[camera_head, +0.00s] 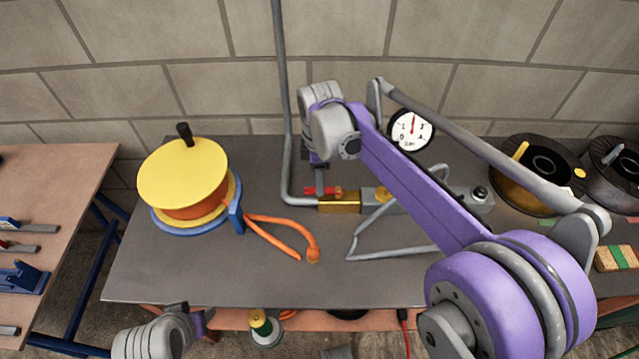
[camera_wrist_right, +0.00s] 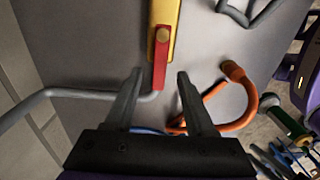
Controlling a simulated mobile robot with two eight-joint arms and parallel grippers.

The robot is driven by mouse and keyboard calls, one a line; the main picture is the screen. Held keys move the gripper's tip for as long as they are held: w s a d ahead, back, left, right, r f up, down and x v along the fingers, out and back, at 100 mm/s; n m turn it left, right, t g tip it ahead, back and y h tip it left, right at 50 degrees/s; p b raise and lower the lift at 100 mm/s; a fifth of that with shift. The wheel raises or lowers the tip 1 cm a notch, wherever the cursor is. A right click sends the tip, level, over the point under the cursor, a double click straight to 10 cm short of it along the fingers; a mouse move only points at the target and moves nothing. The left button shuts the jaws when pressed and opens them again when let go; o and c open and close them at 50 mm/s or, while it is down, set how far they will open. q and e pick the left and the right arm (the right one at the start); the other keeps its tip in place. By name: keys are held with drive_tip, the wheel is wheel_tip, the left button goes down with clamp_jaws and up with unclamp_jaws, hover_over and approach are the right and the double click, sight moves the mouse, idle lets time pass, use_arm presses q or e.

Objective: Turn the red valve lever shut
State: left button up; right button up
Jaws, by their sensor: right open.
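The red valve lever (camera_head: 338,190) sits on the brass valve body (camera_head: 342,204), on the grey bench against the wall. In the right wrist view the lever (camera_wrist_right: 159,66) is in line with the brass body (camera_wrist_right: 166,17), and its free end shows between my fingers. My right gripper (camera_head: 321,186) is open over the lever's left end; it also shows in the wrist view (camera_wrist_right: 158,80). Whether a finger touches the lever I cannot tell. My left gripper (camera_head: 204,318) is low at the front edge of the bench, away from the valve; its jaws are unclear.
A grey pipe (camera_head: 284,100) rises just left of the valve. A yellow-topped reel (camera_head: 185,172) with an orange hose (camera_head: 283,222) stands left. A pressure gauge (camera_head: 411,130) is behind my right arm. Dark spools (camera_head: 545,165) stand right. The front middle of the bench is clear.

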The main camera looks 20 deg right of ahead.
drive_tip(key=shift+f, duration=1.25)
clamp_jaws()
idle(0.5)
